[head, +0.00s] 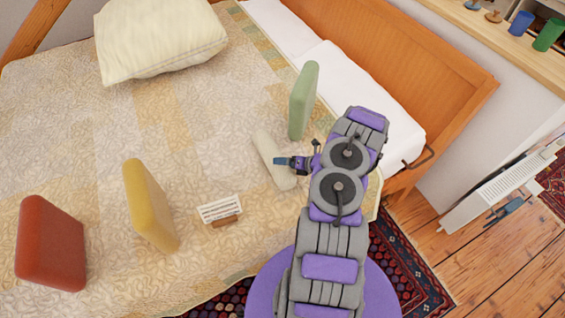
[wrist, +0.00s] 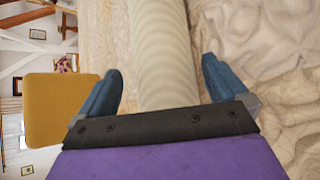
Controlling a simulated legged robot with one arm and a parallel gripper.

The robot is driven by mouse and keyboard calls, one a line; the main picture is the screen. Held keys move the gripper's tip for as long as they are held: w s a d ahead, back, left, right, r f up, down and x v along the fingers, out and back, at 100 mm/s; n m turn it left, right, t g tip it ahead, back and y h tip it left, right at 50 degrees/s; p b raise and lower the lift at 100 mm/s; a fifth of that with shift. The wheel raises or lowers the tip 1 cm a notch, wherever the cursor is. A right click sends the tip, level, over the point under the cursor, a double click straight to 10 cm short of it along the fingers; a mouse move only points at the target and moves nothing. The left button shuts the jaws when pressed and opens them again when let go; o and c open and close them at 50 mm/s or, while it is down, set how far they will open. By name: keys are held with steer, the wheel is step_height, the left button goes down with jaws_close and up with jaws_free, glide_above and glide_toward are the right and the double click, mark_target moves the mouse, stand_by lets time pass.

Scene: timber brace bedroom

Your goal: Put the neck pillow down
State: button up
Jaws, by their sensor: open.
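The neck pillow (head: 266,149), a cream roll, lies on the patterned bedspread (head: 200,110) near the white pillows in the head view. My gripper (head: 280,161) is at the roll, its blue fingers over it. In the wrist view the ribbed roll (wrist: 162,40) runs between the two spread blue fingers of my gripper (wrist: 160,68). Gaps show on both sides, so the gripper is open and around the roll without clasping it. My gripper and arm hide part of the roll in the head view.
A green block (head: 303,100) stands close behind the roll. A yellow block (head: 150,205), a red block (head: 50,243) and a small card on a stand (head: 220,209) are to the left. A cream cushion (head: 160,38) lies at the back. The wooden headboard (head: 400,60) is at right.

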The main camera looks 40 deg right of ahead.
steer(key=p+v, duration=0.2)
steer(key=v, duration=0.7)
steer(key=w+a+r+n+g+y, duration=0.1)
steer(key=w+a+r+n+y, duration=0.1)
steer(key=w+a+r+n, duration=0.25)
steer(key=w+a+r+n+g+y, duration=0.1)
steer(key=a+r+n, duration=0.2)
steer(key=a+r, duration=0.3)
steer(key=w+a+r+n+g+y, duration=0.1)
steer(key=w+a+r+n+y, duration=0.15)
steer(key=r, duration=0.35)
steer(key=s+a+r+n+g, duration=0.4)
steer(key=a+r+n+g, duration=0.2)
steer(key=a+r+n, duration=0.9)
steer(key=s+a+r+n+g+h, duration=0.45)
steer(key=s+a+n, duration=0.45)
steer(key=s, duration=0.5)
steer(key=s+d+r+n+h, duration=0.1)
steer(key=s+r+n+h, duration=0.1)
steer(key=s+n, duration=0.2)
steer(key=s+d+r+n+h, duration=0.1)
steer(key=s+r+n+h, duration=0.1)
steer(key=s, duration=0.8)
steer(key=shift+d+r+n+t+h, duration=0.2)
steer(key=shift+d+n+t+h, duration=0.15)
steer(key=shift+n+h, duration=0.65)
